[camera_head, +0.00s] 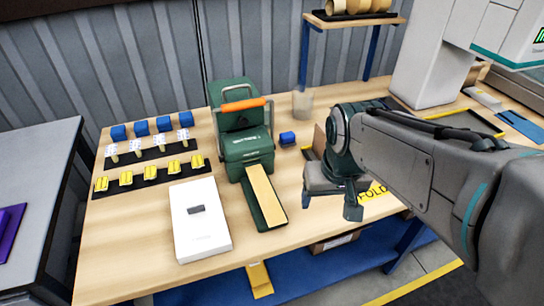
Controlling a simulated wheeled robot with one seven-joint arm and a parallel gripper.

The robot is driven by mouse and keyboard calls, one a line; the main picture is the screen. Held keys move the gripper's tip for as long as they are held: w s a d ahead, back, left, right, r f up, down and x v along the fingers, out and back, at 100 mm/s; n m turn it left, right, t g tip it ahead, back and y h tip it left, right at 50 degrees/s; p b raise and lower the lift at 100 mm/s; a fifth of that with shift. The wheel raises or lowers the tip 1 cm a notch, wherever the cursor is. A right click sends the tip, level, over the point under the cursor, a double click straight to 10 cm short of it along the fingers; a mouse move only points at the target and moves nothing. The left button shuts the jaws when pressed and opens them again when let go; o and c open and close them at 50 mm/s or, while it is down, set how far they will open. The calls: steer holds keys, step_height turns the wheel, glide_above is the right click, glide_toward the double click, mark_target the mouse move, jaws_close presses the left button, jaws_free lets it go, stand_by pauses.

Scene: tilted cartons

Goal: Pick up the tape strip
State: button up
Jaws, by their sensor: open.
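A tan tape strip (265,194) lies flat along the dark green outfeed of a green machine (246,148) with an orange handle, in the middle of the table. The strip's near end is toward the table's front edge. My gripper (331,206) is to the right of the strip, apart from it. Its jaws are open with nothing visible between them. The gripper and arm hide part of the table's right side.
A white box (200,236) with a small dark piece on top lies left of the strip. Rows of blue blocks (141,128), pale pieces (135,145) and yellow pieces (126,178) stand at the left. A translucent cup (302,103) and a loose blue block (287,138) are behind. A yellow label (374,190) lies near my gripper.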

steer(key=w+a+r+n+g+p, duration=0.1)
steer(key=w+a+r, duration=0.1)
steer(key=w+a, duration=0.45)
steer(key=n+g, duration=0.1)
steer(key=n, duration=0.1)
glide_toward(264, 192)
step_height(264, 192, down, 7)
steer(key=shift+w+f+p, duration=0.1)
steer(key=shift+p, duration=0.8)
steer(key=shift+c, duration=0.3)
steer(key=c, duration=0.8)
